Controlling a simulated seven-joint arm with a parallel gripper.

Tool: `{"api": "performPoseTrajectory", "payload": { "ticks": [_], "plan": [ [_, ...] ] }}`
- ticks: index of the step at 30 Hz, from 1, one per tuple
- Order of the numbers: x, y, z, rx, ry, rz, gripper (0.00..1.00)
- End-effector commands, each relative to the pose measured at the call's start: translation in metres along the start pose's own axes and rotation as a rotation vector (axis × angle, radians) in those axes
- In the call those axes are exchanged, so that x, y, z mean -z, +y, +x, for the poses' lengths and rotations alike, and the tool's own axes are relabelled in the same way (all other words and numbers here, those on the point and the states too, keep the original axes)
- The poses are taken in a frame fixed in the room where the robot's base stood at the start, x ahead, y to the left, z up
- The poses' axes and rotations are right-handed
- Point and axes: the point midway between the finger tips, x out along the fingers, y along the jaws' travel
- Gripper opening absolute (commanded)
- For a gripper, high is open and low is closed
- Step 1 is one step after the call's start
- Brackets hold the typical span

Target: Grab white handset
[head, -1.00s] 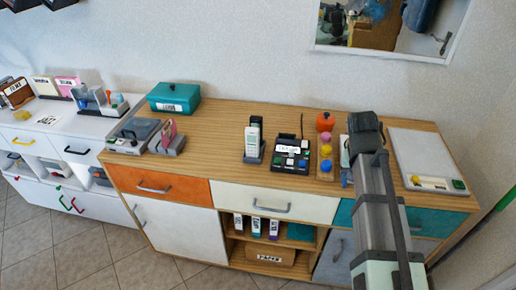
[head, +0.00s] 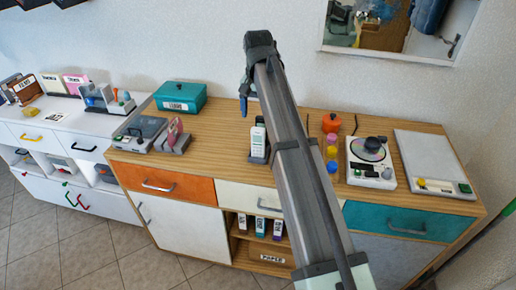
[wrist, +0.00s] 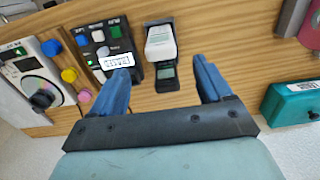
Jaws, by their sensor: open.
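The white handset (head: 258,137) stands upright in its dark cradle (head: 251,157) on the wooden cabinet top, just left of my arm in the head view. In the wrist view the white handset (wrist: 161,42) and its dark cradle (wrist: 167,79) lie ahead of and between my blue fingers. My gripper (wrist: 201,72) is open and empty, with a gap between it and the handset. In the head view, the gripper (head: 246,98) is seen above and behind the handset, and my forearm hides part of the counter.
A black button box (wrist: 106,45) stands close beside the handset. A disc player (head: 371,163), a red-orange pot (head: 331,123) and a flat grey-white device (head: 433,163) are on the right. A teal box (head: 180,97) and a pink item (head: 175,131) are on the left.

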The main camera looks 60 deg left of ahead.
Motion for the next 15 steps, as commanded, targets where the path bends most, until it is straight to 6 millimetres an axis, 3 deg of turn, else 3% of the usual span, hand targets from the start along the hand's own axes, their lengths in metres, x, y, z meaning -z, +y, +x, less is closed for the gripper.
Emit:
{"api": "performPoseTrajectory", "payload": {
  "ticks": [9,15],
  "plan": [
    [-0.001,0.001,0.054,-0.001,-0.002,0.000,0.79],
    [0.000,0.001,0.071,-0.001,-0.001,0.000,0.79]
  ]
}}
